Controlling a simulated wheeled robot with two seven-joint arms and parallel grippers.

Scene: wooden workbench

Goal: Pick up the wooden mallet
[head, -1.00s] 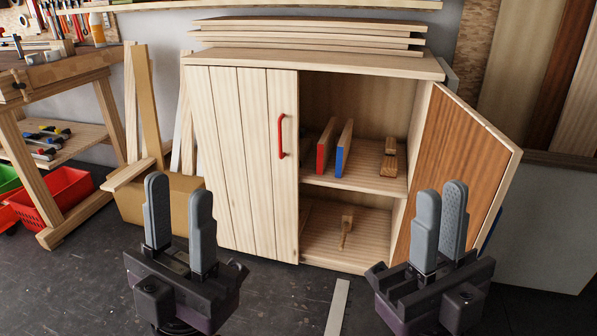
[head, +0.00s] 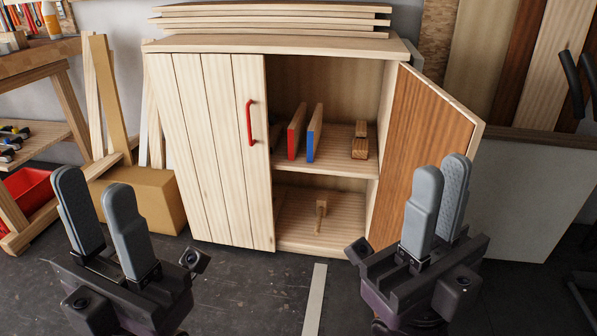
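My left gripper (head: 95,215) is open and empty, in front of and to the left of the cabinet. My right gripper (head: 437,207) is also empty, its fingers apart, in front of the open door. Both grippers are well away from the mallet.
The left door with a red handle (head: 250,122) is shut. A red-edged board (head: 297,132), a blue-edged board (head: 314,132) and wooden blocks (head: 360,143) are on the upper shelf. A cardboard box (head: 140,200) stands left.

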